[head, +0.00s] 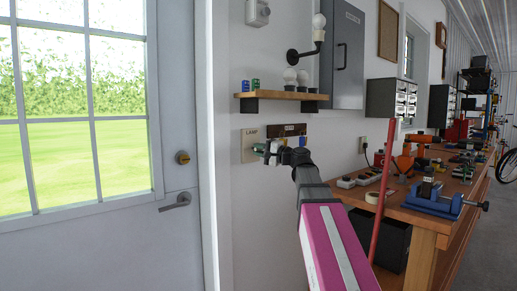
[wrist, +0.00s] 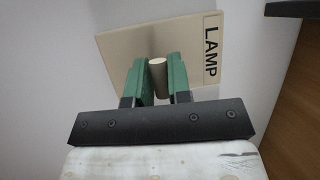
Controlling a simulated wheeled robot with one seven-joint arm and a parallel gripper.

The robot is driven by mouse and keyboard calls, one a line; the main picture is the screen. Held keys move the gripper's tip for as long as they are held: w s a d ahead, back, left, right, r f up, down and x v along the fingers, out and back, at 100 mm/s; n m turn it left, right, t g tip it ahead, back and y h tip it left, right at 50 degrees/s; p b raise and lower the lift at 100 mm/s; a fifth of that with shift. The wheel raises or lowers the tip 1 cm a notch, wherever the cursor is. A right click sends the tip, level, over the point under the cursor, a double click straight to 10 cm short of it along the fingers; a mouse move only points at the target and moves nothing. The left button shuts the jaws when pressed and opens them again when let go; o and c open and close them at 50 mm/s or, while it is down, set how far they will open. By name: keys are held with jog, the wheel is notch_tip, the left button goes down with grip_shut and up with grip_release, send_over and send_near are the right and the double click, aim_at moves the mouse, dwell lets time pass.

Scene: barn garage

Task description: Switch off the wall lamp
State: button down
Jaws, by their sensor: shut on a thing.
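The wall lamp (head: 318,24) is a round bulb on a dark bracket, high on the wall; I cannot tell whether it is lit. A beige switch plate (head: 249,139) marked LAMP is on the white wall beside the door; it also fills the middle of the wrist view (wrist: 125,50). A short tan cylindrical switch lever (wrist: 158,66) stands out from the plate. My gripper (wrist: 159,80) has its green fingers shut on this lever, one on each side. In the head view my gripper (head: 262,150) is at the plate, and the lever is hidden.
A wooden shelf (head: 283,95) with spare bulbs and small boxes juts out just above the plate. A dark hook rail (head: 292,130) is right of it. The door (head: 180,235) is at left; a tool-covered workbench (head: 410,207) and a red pole (head: 383,195) are at right.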

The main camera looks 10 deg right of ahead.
jog(key=n+y, duration=0.1)
jog(key=f+n+t+y, duration=0.1)
jog(key=y, duration=0.1)
jog(key=n+y, duration=0.1)
jog(key=y, duration=0.1)
jog(key=shift+w+a+f, duration=0.1)
jog(key=shift+w+f, duration=0.2)
jog(key=shift+f, duration=0.05)
jog(key=shift+n, duration=0.3)
jog(key=c, duration=1.1)
grip_release()
jog(key=shift+s+f, duration=0.1)
